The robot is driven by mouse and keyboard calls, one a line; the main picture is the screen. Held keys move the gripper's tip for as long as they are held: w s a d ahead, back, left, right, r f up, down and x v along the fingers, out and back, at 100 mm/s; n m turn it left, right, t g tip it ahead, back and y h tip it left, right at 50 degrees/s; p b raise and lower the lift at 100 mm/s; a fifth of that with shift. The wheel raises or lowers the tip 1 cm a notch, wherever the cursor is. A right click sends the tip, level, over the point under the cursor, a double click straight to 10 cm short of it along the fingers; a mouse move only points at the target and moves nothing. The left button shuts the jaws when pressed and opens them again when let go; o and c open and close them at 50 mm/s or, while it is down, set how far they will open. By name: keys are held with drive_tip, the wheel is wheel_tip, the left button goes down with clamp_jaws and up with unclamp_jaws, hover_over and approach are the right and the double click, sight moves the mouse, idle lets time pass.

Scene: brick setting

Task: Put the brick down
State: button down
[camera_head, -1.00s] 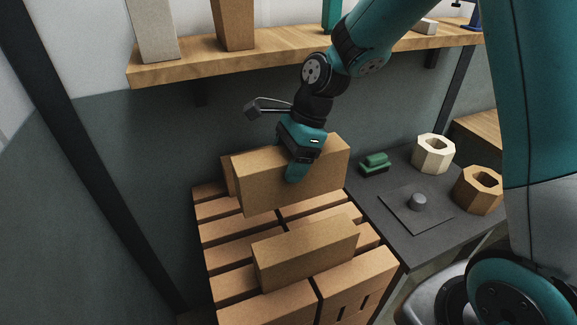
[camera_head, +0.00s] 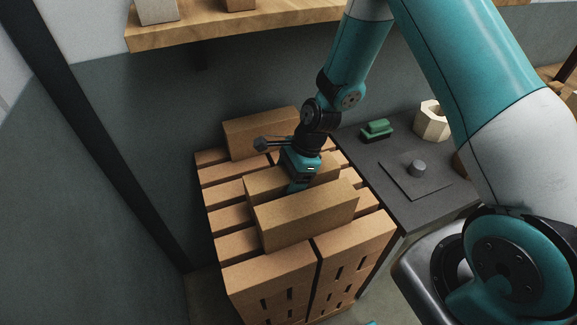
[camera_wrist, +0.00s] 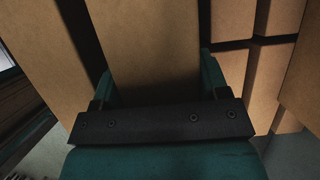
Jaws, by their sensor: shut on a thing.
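My gripper (camera_head: 297,186) is shut on a tan brick (camera_head: 262,186), its teal fingers on either side of it. The held brick lies level across the brick stack (camera_head: 222,217), low and just behind a front brick (camera_head: 310,212). The front brick hides its lower side, so I cannot tell whether it touches the stack. A back brick (camera_head: 250,136) lies on the stack's far end. In the wrist view the held brick (camera_wrist: 155,45) runs between the fingers, with another brick (camera_wrist: 45,55) close on the left and lower stack bricks (camera_wrist: 270,75) on the right.
A dark table (camera_head: 385,180) stands right of the stack, with a green block (camera_head: 377,130), a plate with a grey knob (camera_head: 417,169) and a pale hollow block (camera_head: 433,122). A wooden shelf (camera_head: 215,32) is above at the back. A dark post (camera_head: 90,130) stands left.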

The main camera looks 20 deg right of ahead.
drive_tip(key=shift+f, duration=0.2)
drive_tip(key=shift+f, duration=0.1)
drive_tip(key=shift+c, duration=2)
unclamp_jaws()
drive_tip(key=shift+f, duration=0.1)
